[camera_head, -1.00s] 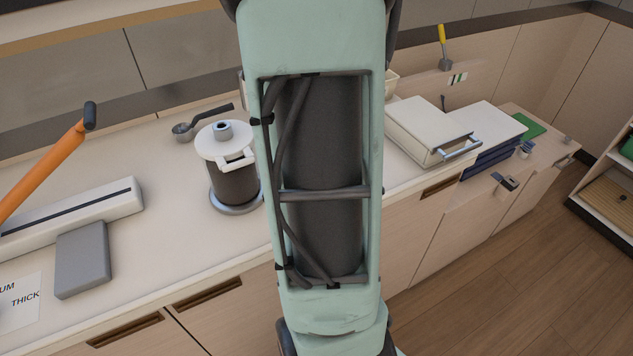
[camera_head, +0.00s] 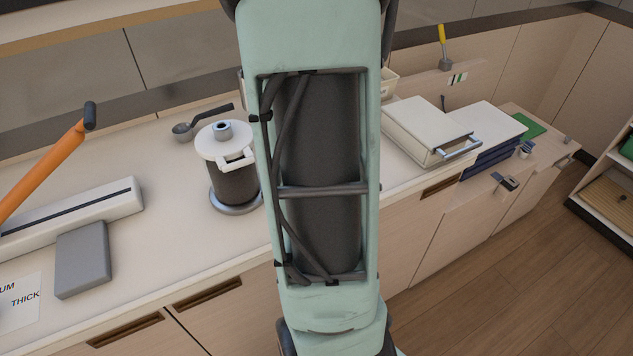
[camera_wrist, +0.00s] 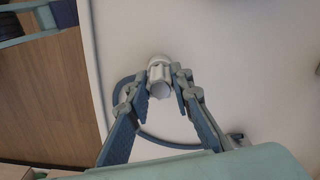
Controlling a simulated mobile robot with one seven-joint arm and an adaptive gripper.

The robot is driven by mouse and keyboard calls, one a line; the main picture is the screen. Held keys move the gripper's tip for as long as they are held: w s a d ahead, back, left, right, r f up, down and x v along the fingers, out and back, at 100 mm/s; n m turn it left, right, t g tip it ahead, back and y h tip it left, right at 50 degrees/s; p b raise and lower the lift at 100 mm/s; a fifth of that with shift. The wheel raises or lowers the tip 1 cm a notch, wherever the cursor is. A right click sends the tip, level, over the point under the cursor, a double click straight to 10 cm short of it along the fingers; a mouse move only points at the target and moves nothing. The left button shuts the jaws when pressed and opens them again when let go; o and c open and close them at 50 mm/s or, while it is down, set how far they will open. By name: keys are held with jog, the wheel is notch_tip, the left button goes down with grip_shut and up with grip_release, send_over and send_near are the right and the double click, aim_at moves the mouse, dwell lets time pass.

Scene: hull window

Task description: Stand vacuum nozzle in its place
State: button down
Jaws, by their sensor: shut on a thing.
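In the wrist view my gripper (camera_wrist: 161,92) is shut on a small pale, round-ended piece, which I take to be the vacuum nozzle (camera_wrist: 159,66). It is between the fingertips, over a pale surface. A blue-grey curved band (camera_wrist: 150,136) runs around and below the fingers; I cannot tell whether it is a marked outline or a solid rim. I cannot tell whether the nozzle touches the surface. In the head view my own arm hides the gripper and the nozzle.
A dark canister with a white lid (camera_head: 233,185) stands on the counter (camera_head: 150,235), left of my arm. A long white device (camera_head: 75,215) with an orange handle (camera_head: 45,170) lies farther left. A white box (camera_head: 428,130) stands right of my arm.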

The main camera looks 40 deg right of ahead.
jog(key=shift+f, duration=0.15)
jog(key=c, duration=1.6)
grip_release()
jog(key=o, duration=0.4)
jog(key=shift+c, duration=0.2)
jog(key=o, duration=0.4)
jog(key=o, duration=0.8)
jog(key=shift+o, duration=0.2)
